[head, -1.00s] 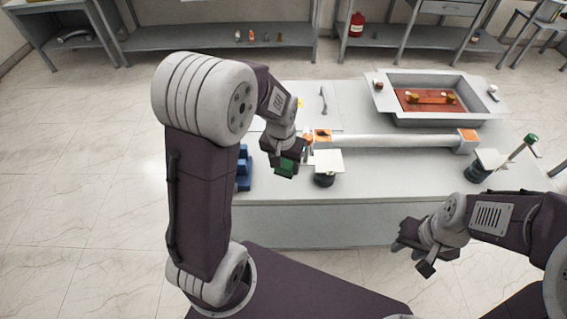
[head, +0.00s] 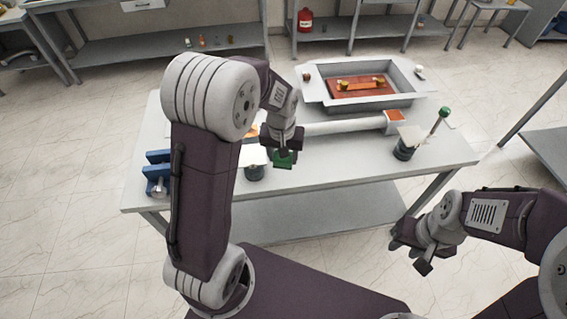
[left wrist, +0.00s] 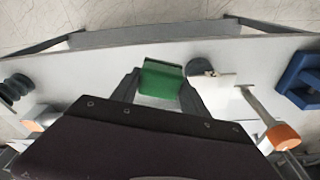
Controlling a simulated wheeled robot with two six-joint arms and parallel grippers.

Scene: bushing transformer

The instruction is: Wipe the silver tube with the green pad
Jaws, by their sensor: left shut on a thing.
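The silver tube (head: 345,127) lies lengthwise on the grey table, with an orange-topped block (head: 394,116) at its right end. Its left part is hidden behind my left arm and gripper. My left gripper (head: 284,150) points down at the near side of the tube and is shut on the green pad (head: 284,161). The pad also shows between the fingers in the left wrist view (left wrist: 160,78). I cannot tell whether the pad touches the tube. My right gripper (head: 411,255) hangs in front of the table, apart from it, empty, its fingers spread.
A grey tray (head: 312,88) with a red-brown plate stands behind the tube. A blue fixture (head: 158,170) stands at the left edge.

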